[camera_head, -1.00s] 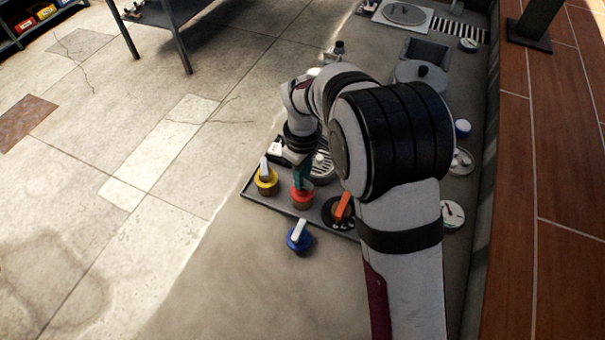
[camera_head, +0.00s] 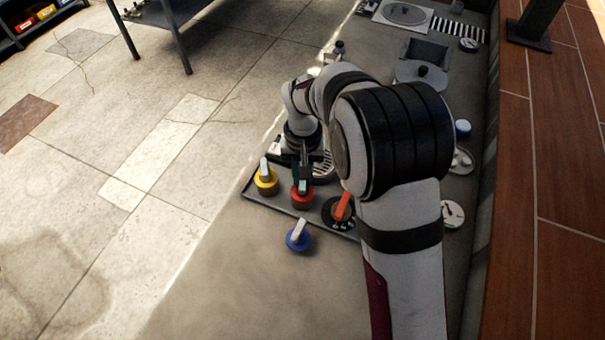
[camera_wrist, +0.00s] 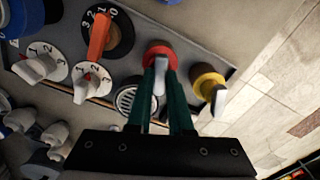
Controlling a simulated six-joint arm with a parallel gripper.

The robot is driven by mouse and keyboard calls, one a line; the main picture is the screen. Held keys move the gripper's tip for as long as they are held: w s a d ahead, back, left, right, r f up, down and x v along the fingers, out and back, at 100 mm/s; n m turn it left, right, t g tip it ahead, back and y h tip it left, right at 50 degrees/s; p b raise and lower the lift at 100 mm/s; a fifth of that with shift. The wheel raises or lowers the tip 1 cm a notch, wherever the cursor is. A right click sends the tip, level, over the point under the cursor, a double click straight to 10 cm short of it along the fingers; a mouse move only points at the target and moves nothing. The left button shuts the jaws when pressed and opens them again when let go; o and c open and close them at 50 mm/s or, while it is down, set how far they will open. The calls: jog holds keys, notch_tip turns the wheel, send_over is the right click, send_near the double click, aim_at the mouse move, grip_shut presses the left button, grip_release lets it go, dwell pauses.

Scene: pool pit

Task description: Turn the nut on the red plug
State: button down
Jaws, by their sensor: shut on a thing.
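The red plug (camera_head: 302,200) stands on the grey plate, with a white bar-shaped nut (camera_head: 302,187) on its top. In the wrist view the red plug (camera_wrist: 157,50) is straight ahead, and its white nut (camera_wrist: 160,74) lies between the two dark teal fingers. My gripper (camera_wrist: 160,84) is shut on this nut, with one finger on each side of it. In the head view my gripper (camera_head: 301,175) reaches down onto the plug from behind, and its wrist is partly hidden.
A yellow plug (camera_head: 265,187) is left of the red one, a blue plug (camera_head: 299,243) is in front, and a black dial with an orange handle (camera_head: 343,207) is at right. They are close.

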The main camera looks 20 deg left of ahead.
jog(key=m, duration=0.4)
jog(key=shift+m, duration=0.3)
jog(key=m, duration=0.3)
jog(key=shift+m, duration=0.3)
jog(key=m, duration=0.4)
jog(key=shift+m, duration=0.3)
jog(key=m, duration=0.3)
jog(key=shift+m, duration=0.3)
jog(key=m, duration=0.4)
jog(key=shift+m, duration=0.3)
jog(key=m, duration=0.3)
jog(key=shift+m, duration=0.3)
jog(key=m, duration=0.4)
jog(key=shift+m, duration=1.8)
